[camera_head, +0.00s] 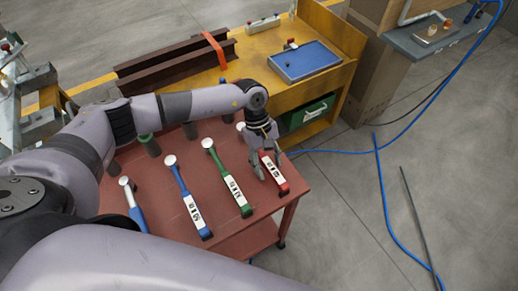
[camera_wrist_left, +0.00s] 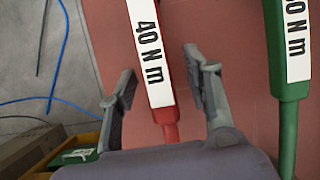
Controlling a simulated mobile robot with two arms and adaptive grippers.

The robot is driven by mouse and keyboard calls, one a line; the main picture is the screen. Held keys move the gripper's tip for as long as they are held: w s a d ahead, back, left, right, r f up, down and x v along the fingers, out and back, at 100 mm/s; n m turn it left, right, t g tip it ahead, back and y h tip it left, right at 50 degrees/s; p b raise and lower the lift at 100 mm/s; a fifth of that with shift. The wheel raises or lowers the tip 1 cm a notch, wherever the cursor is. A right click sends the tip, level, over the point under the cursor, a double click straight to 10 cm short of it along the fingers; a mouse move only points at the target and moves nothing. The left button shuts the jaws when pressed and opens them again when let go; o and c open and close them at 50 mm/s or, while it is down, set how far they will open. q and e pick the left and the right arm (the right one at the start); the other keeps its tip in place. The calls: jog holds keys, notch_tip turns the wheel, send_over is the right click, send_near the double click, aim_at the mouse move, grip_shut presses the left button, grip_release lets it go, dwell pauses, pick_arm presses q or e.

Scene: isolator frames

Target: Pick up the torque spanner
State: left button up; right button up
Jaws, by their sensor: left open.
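Several torque spanners lie side by side on a red cart top (camera_head: 160,222). The rightmost is the red spanner (camera_head: 283,187), labelled 40 N m, partly hidden by my left gripper (camera_head: 268,168). Left of it lie a green spanner (camera_head: 228,178), a blue spanner (camera_head: 186,202) and another blue-handled spanner (camera_head: 136,210). In the left wrist view, my left gripper (camera_wrist_left: 160,75) is open, with the red spanner (camera_wrist_left: 148,50) between its fingers as seen from the wrist. Contact cannot be told. The green spanner (camera_wrist_left: 290,110) lies to the right, outside the fingers. My right gripper is not in view.
A yellow bench (camera_head: 262,68) with a blue tray (camera_head: 305,60) stands behind the cart. A green box (camera_head: 310,113) sits on its lower shelf. A blue hose (camera_head: 384,185) lies on the grey floor at right, where there is free room.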

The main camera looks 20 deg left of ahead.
pick_arm(q)
jog(key=shift+f, duration=0.15)
grip_shut()
dwell(0.5)
